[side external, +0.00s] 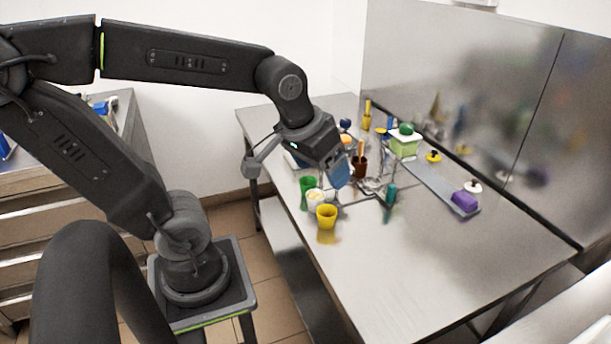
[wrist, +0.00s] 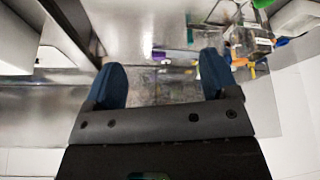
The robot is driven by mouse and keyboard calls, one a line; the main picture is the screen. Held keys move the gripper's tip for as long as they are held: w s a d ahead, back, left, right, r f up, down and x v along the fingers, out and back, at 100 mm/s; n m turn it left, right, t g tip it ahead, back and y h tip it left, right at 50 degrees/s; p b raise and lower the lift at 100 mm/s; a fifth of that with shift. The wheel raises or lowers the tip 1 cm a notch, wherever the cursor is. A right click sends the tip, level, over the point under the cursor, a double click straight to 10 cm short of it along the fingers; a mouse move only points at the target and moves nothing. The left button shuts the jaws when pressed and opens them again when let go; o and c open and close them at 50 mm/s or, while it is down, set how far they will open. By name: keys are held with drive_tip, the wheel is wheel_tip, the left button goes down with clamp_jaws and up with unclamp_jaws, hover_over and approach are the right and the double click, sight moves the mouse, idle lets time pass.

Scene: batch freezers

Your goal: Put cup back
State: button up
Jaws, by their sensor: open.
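Several small cups stand on the steel table: a yellow cup (side external: 327,218) nearest the front, a white cup (side external: 315,199) with pale yellow contents behind it, and a green cup (side external: 307,188) behind that. A dark brown cup (side external: 359,167) with an orange-brown handle sticking up stands farther back. My gripper (side external: 341,178) is above the table, to the right of the green and white cups and in front of the brown one. In the wrist view its blue fingers (wrist: 162,78) are apart, with nothing held between them. Its exact height is hard to tell.
A grey tray (side external: 435,188) along the back wall holds a purple block (side external: 465,202). A pale green tub (side external: 404,147) with a dark green top and a teal upright item (side external: 391,194) stand nearby. The table's front right is clear.

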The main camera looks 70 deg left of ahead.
drive_tip(key=s+d+m, duration=0.2)
drive_tip(key=s, duration=0.1)
drive_tip(key=s+d+m, duration=0.1)
drive_tip(key=shift+s+d+r+m+t+h, duration=0.1)
drive_tip(key=shift+s+r+m+t+h, duration=0.05)
drive_tip(key=shift+r+m+t+h, duration=0.2)
idle(1.0)
